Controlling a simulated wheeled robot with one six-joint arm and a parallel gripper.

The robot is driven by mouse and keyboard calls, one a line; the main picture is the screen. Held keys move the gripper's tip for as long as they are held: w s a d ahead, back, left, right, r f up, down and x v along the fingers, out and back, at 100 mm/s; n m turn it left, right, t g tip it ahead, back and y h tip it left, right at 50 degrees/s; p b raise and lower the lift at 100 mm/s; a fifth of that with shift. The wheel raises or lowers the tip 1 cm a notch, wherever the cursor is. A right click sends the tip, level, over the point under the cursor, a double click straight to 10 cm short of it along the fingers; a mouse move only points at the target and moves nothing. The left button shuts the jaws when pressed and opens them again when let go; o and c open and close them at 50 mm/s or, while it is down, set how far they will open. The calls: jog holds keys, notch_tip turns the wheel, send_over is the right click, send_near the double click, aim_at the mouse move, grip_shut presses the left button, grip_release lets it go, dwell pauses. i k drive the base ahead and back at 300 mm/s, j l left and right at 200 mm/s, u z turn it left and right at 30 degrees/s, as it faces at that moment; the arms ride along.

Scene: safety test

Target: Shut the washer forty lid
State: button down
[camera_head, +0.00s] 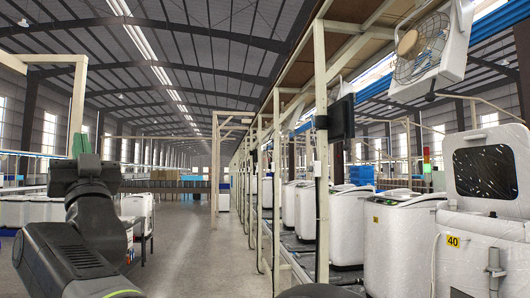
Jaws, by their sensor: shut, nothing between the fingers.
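The washer forty (452,262) stands at the right edge, a white machine with a yellow label reading 40 on its front. Its lid (492,170) stands up, open, with a dark window in a white frame. The inside of the tub is not visible from here. My arm rises at the lower left, and my gripper (82,145) is at its upper end, small and dark, with its fingers together and nothing seen in them. It is far to the left of the washer and its lid, well apart from both.
Other white washers (392,235) stand in a row left of washer forty. A wooden frame post (321,165) and a dark monitor (341,118) stand nearer the middle. A fan (422,45) hangs above right. The grey aisle floor (200,255) is clear.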

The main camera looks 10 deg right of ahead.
aim_at(488, 170)
jog(key=i+z, duration=0.4)
jog(key=i+j+z, duration=0.2)
jog(key=i+z, duration=0.2)
jog(key=i+j+z, duration=0.4)
jog(key=i+z, duration=0.15)
jog(key=z, duration=0.3)
jog(key=i+j+z, duration=0.15)
jog(key=z, duration=0.35)
jog(key=i+j+z, duration=0.15)
jog(key=z, duration=0.3)
jog(key=i+j+z, duration=0.15)
jog(key=z, duration=0.3)
jog(key=i+j+z, duration=0.15)
jog(key=z, duration=0.25)
jog(key=i+j+z, duration=0.1)
jog(key=j+z, duration=0.3)
jog(key=i+j+z, duration=0.1)
jog(key=z, duration=0.35)
